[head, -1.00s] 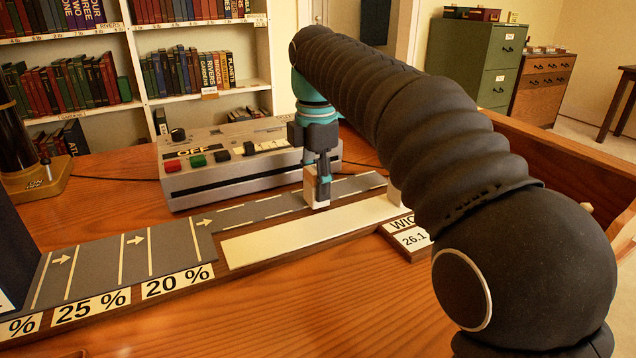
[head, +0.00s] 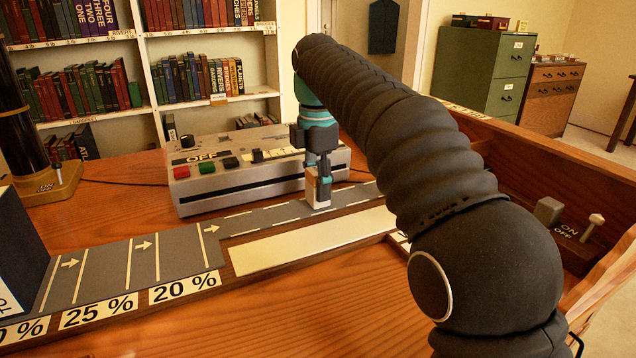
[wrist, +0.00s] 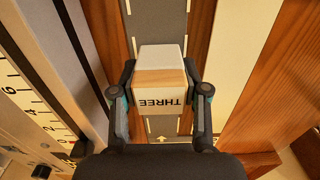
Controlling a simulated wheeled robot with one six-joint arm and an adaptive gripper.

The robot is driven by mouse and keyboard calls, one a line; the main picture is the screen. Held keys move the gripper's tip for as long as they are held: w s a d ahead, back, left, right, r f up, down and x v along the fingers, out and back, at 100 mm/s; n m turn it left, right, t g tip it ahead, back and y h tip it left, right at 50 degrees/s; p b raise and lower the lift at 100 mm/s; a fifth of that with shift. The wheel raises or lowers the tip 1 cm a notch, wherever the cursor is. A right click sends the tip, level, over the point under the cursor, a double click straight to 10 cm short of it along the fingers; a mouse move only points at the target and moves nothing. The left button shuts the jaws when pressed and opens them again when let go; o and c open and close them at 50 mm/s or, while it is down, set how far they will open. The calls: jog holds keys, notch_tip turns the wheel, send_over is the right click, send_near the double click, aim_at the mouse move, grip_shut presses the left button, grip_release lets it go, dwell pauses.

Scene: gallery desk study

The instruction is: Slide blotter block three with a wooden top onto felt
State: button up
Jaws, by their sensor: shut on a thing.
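My gripper (head: 319,178) is shut on a small block labelled THREE (wrist: 160,84), with one finger on each side of it. The block has a white part and a light wood band beside its label. In the head view its pale side (head: 311,188) shows low between the fingers, at the grey felt-like lane (head: 255,218). I cannot tell whether it touches the lane. The lane has pale cross lines and arrows and runs left to a wider grey area (head: 105,262).
A cream strip (head: 310,242) lies along the lane's front side. A grey machine with coloured buttons (head: 235,172) stands close behind the lane. A dark upright box (head: 18,255) is at the far left. A wooden rim with switches (head: 548,212) bounds the right.

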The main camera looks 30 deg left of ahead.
jog(key=shift+f, duration=0.2)
dwell(0.6)
jog(key=o, duration=1.2)
jog(key=shift+o, duration=0.2)
jog(key=shift+r, duration=0.1)
jog(key=shift+r, duration=3.6)
